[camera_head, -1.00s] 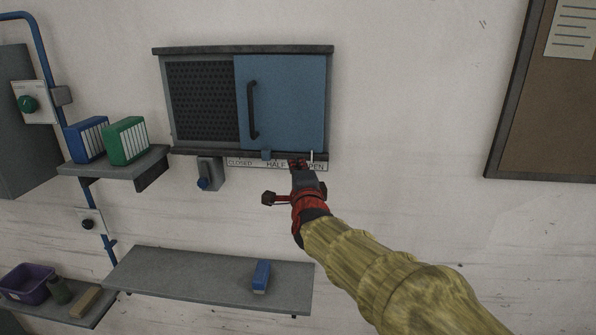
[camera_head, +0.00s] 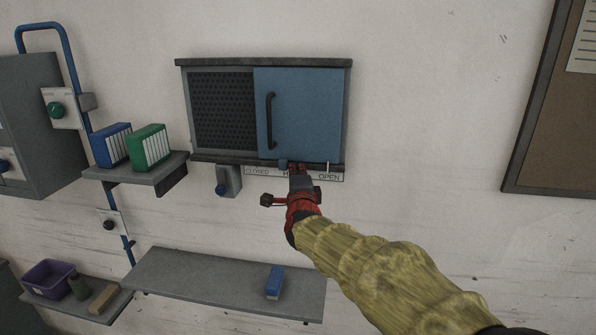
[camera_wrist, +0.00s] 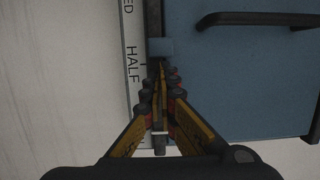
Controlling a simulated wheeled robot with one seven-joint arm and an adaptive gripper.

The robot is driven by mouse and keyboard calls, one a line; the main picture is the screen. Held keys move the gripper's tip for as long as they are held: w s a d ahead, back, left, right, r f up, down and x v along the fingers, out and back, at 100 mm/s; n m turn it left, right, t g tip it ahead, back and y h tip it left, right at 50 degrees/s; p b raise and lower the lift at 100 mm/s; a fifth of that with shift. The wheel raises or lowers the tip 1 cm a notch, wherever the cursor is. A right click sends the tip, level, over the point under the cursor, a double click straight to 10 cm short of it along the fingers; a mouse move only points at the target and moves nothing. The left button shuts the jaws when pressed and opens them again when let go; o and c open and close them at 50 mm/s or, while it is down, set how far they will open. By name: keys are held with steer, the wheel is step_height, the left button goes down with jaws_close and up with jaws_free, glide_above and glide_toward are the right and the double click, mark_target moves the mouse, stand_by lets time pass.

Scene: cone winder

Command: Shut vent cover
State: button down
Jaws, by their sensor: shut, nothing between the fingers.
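The vent cover is a blue sliding panel (camera_head: 305,112) with a dark vertical handle (camera_head: 271,120). It stands over the right half of the wall vent, leaving the dark perforated grille (camera_head: 223,112) bare at left. A small blue tab (camera_head: 283,164) sticks out below the panel's lower edge, near HALF on the label strip (camera_head: 257,171). My gripper (camera_head: 297,168) is shut and empty, just right of the tab. In the wrist view, the fingertips (camera_wrist: 160,72) sit right below the tab (camera_wrist: 160,48); I cannot tell whether they touch.
A grey latch-like box (camera_head: 229,180) with a blue knob hangs under the vent's left part. A shelf (camera_head: 140,172) with blue and green binders is at left. A lower shelf (camera_head: 220,283) holds a blue object (camera_head: 275,282).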

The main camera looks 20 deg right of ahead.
steer(key=w+a, duration=0.4)
steer(key=a, duration=0.2)
steer(key=w+a+p, duration=0.1)
steer(key=w+a, duration=0.3)
steer(key=a, duration=0.2)
steer(key=w+a, duration=0.4)
steer(key=a, duration=0.2)
steer(key=shift+w+a+p, duration=0.2)
steer(key=shift+p, duration=0.1)
steer(key=shift+d, duration=0.15)
